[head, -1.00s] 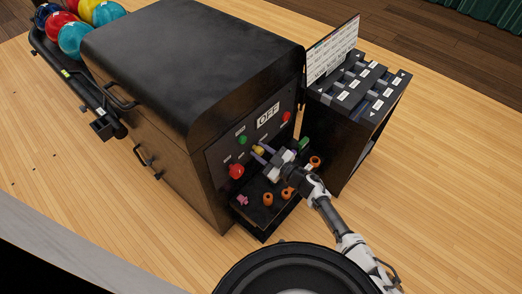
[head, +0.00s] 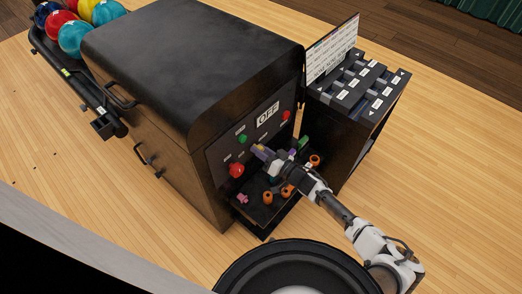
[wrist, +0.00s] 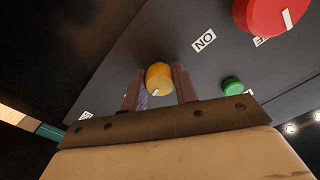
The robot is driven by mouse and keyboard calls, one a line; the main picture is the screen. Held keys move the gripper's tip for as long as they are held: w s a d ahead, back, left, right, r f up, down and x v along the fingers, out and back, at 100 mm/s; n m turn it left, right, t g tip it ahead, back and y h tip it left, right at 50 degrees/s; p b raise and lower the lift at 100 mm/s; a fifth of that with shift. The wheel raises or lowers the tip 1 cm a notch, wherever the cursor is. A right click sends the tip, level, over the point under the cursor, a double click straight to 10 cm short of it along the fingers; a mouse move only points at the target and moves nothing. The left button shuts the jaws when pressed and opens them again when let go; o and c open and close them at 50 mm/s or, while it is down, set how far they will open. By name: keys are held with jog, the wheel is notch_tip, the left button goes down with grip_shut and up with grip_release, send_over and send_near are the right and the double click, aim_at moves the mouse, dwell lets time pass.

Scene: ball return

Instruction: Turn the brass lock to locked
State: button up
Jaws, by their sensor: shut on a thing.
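The brass lock (wrist: 159,77) is a round yellow knob with a pale mark on its face, on the machine's dark control panel (head: 222,154). In the head view my gripper (head: 261,152) reaches the panel and mostly hides the lock. In the wrist view the two fingers of my gripper (wrist: 160,88) stand on either side of the lock, shut on it. I cannot read the lock's own labels.
A red knob (head: 236,170), a green button (head: 242,139) and another red control (head: 286,116) are close by on the panel. An OFF sign (head: 268,115) is above. A black cabinet (head: 345,135) stands at right.

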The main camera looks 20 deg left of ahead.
jog(key=shift+m, duration=1.1)
jog(key=o, duration=1)
jog(key=v, duration=1.3)
jog(key=shift+s+d, duration=0.1)
jog(key=shift+d, duration=0.3)
jog(key=shift+r, duration=0.1)
